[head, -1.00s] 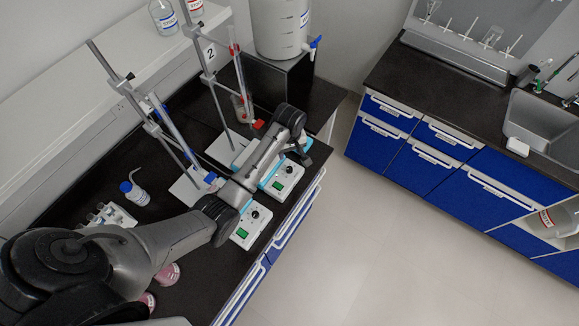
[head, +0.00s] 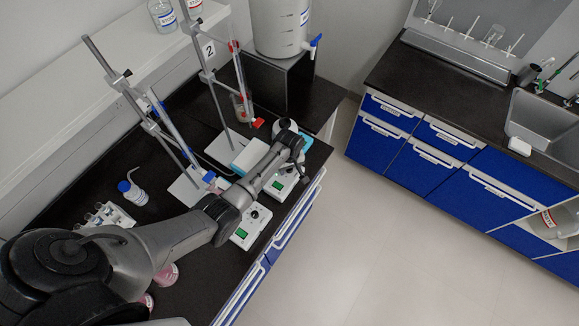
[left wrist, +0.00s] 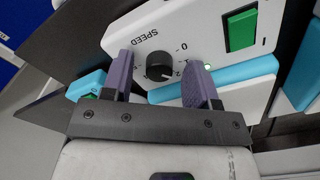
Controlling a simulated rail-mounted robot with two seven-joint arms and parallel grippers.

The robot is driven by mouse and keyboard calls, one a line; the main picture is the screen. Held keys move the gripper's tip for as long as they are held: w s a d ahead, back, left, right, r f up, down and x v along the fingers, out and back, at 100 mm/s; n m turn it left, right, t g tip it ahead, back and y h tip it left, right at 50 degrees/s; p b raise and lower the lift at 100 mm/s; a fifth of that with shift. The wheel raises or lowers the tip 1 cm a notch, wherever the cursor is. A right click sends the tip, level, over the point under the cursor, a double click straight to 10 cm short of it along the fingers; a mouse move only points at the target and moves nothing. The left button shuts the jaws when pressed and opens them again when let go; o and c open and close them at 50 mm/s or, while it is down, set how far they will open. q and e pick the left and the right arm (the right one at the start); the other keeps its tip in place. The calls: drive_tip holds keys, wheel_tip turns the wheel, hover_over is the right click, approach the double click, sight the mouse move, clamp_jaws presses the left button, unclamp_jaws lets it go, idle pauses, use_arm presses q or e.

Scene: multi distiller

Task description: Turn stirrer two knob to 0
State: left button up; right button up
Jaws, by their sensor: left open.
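Stirrer two (head: 281,186) is the far white-and-blue unit on the left bench, by the stand marked 2. A stirrer front with a black round SPEED knob (left wrist: 160,66) fills the top of the left wrist view. The knob's white mark points down and right, away from the 0; the exact number is hard to read. My left gripper (left wrist: 159,76) is open, one finger on each side of the knob. I cannot tell whether the fingers touch it. In the head view my left gripper (head: 301,165) is over stirrer two and hides its knob.
A nearer stirrer (head: 250,226) stands beside stirrer two at the bench's front edge. Stands with glass tubes (head: 165,125) rise behind. A small bottle (head: 133,193) and pink containers (head: 166,274) are near my arm. The floor to the right is clear.

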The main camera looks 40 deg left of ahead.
use_arm(q)
drive_tip(key=shift+c, duration=0.5)
drive_tip(key=c, duration=0.8)
drive_tip(key=shift+d+r+n+p, duration=0.1)
drive_tip(key=shift+r+n+p, duration=0.15)
drive_tip(key=shift+n+p, duration=0.9)
drive_tip(key=shift+c, duration=0.2)
drive_tip(key=n+p, duration=0.1)
drive_tip(key=n, duration=0.1)
drive_tip(key=shift+n, duration=0.35)
drive_tip(key=n+p, duration=0.1)
drive_tip(key=n, duration=0.2)
drive_tip(key=shift+f, duration=0.15)
drive_tip(key=shift+n+p, duration=0.45)
drive_tip(key=shift+n, duration=1.35)
drive_tip(key=shift+f, duration=0.1)
